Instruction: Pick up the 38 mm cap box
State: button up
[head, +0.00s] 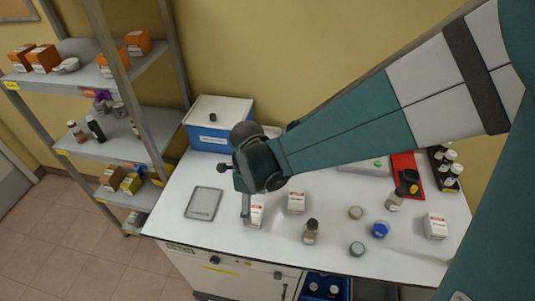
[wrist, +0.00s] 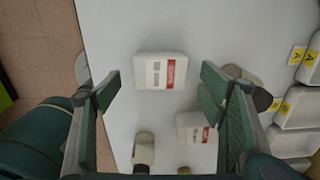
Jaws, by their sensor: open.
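Three similar small white boxes with red labels stand on the white bench; their print is too small to read, so I cannot tell which is the 38 mm one. One white box (head: 256,215) is under my gripper (head: 247,208) and partly hidden by it. A second box (head: 296,202) is just to its right, and a third box (head: 436,226) stands at the far right. In the wrist view my gripper (wrist: 160,88) is open and empty, with a white box (wrist: 160,71) framed between its fingers and another box (wrist: 197,127) near the right finger.
A brown bottle (head: 310,232), a green-rimmed jar (head: 357,249) and a blue-topped jar (head: 379,230) stand right of the gripper. A grey flat plate (head: 204,203) lies left. A blue-and-white bin (head: 217,125) stands behind. Bench between plate and bin is clear.

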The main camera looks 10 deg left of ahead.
aim_at(253, 211)
jog(key=shift+f, duration=0.1)
jog(key=shift+d+f+b, duration=0.1)
jog(key=shift+f+b, duration=0.2)
jog(key=shift+f, duration=2.2)
jog(key=c, duration=1)
